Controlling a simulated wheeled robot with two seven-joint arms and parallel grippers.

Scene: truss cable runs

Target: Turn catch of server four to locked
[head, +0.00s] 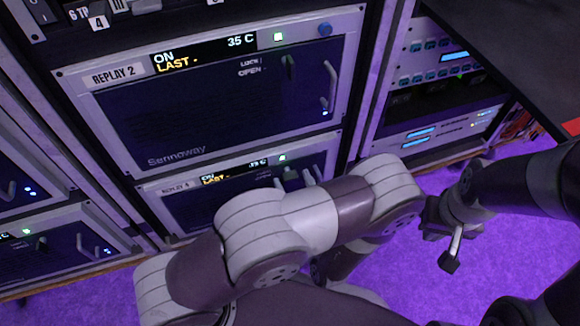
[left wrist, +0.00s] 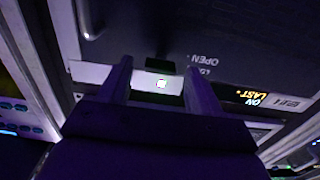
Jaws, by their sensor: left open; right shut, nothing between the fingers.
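The lower server (head: 232,200), whose label looks like REPLAY 4, is partly hidden behind my left arm in the head view. My right gripper (head: 451,260) is shut and empty, over the purple floor.
The REPLAY 2 server (head: 190,115) sits above, with its own catch (head: 289,68) and handle (head: 327,92). More racks stand at left and right. A dark tabletop (head: 510,40) is at upper right. Open purple floor (head: 410,285) lies in front.

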